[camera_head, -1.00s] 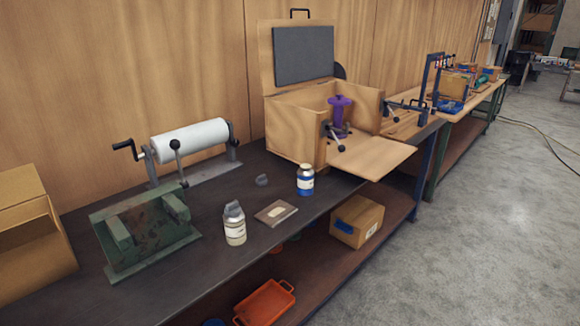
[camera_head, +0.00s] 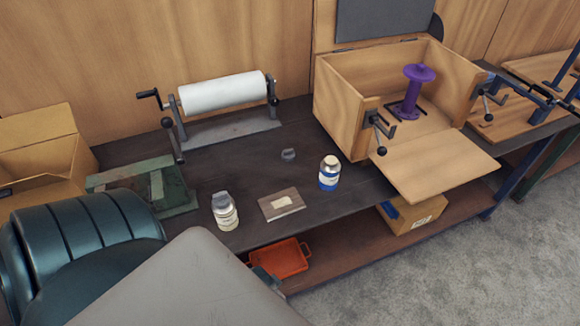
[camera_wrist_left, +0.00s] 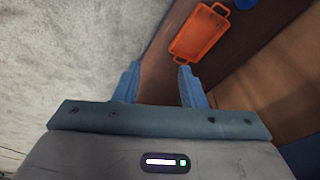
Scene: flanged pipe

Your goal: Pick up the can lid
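A small grey piece (camera_head: 288,154), possibly the can lid, lies on the dark workbench (camera_head: 245,165). A silver can with a white label (camera_head: 225,212) stands upright to its left and nearer, with a grey cap-like piece on top. A can with a blue and white label (camera_head: 329,173) stands upright to its right. My left gripper (camera_wrist_left: 158,84) is open and empty in the left wrist view, its blue fingers apart. It is away from the grey piece; in the head view my arm mostly hides it. My right gripper is not in view.
A flat wooden block (camera_head: 281,205) lies between the cans. A paper-towel roll (camera_head: 222,92) stands behind, and an open wooden box (camera_head: 340,110) stands to the right. An orange tray (camera_head: 281,259) sits on the lower shelf and shows in the wrist view (camera_wrist_left: 198,38).

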